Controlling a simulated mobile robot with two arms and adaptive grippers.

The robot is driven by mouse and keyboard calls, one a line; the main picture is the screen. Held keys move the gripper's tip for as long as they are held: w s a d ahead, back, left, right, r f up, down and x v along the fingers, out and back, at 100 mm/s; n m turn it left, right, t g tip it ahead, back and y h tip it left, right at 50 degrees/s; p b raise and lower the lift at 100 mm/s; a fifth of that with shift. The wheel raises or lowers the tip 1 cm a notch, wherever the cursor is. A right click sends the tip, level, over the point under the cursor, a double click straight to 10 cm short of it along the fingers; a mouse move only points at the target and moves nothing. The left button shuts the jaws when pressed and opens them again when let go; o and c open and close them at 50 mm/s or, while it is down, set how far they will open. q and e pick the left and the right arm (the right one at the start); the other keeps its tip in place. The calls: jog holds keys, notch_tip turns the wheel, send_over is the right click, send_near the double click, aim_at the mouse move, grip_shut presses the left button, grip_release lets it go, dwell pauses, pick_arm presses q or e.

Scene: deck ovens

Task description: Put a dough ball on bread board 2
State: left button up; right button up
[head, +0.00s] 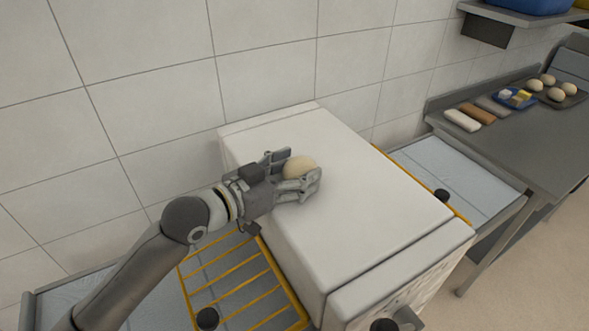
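My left gripper (294,178) is shut on a pale, round dough ball (299,167), with its fingers on either side of it. It holds the ball over the left part of a large white box-like unit (370,195); the gap below the ball cannot be judged. More dough balls (556,95) sit on a dark tray (575,100) on the steel counter at the right. I cannot tell which thing is bread board 2; no numbered board is readable. My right gripper is out of view.
White, brown and grey blocks (478,113) and a blue dish (516,98) lie on the steel counter (540,150). A yellow rack (232,272) is left of the white unit. A tiled wall (160,80) stands behind. The unit's top right is clear.

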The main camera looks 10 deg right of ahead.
pick_arm(q)
jog(key=shift+o, duration=0.6)
jog(key=shift+r, duration=0.15)
